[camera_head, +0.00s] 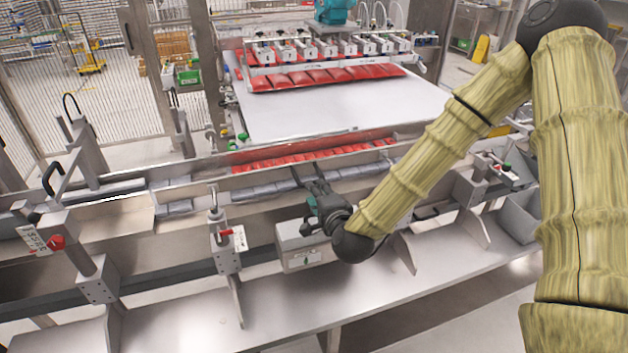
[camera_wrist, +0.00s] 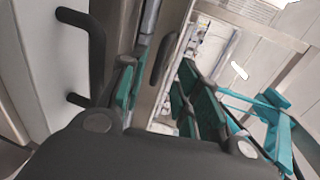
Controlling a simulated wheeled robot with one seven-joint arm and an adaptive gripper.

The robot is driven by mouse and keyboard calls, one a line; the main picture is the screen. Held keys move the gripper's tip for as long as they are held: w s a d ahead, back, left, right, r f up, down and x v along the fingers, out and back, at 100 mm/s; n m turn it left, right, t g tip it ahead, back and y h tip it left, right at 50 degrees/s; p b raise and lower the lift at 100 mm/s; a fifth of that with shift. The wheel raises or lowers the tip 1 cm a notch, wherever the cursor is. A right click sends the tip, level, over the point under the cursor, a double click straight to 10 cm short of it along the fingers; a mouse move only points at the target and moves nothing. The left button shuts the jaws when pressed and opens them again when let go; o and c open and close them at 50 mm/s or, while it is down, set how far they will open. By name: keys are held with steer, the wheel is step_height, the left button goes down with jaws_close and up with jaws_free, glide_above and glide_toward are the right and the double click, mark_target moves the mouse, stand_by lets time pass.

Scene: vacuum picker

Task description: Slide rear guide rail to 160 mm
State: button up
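Two long metal guide rails run along the conveyor in the head view. The rear guide rail (camera_head: 191,189) lies on the far side, with grey packs in the channel before it. My gripper (camera_head: 307,176) reaches over the channel near the middle of the rails. In the wrist view my gripper (camera_wrist: 163,92) is open, with teal-padded fingers apart. A dark handle (camera_wrist: 163,50) shows between or beyond the fingers; I cannot tell whether they touch it. A second black handle (camera_wrist: 97,48) is at the left. No 160 mm mark is readable.
Clamp posts with red knobs (camera_head: 56,242) stand along the front. A grey box (camera_head: 303,246) sits below my wrist. Red packs (camera_head: 310,153) line the channel behind, and a vacuum head (camera_head: 325,52) holds more above a white belt (camera_head: 340,112).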

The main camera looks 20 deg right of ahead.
steer(key=shift+p+x, duration=0.9)
steer(key=shift+x, duration=2.7)
steer(key=shift+d, duration=0.1)
steer(key=shift+c, duration=0.5)
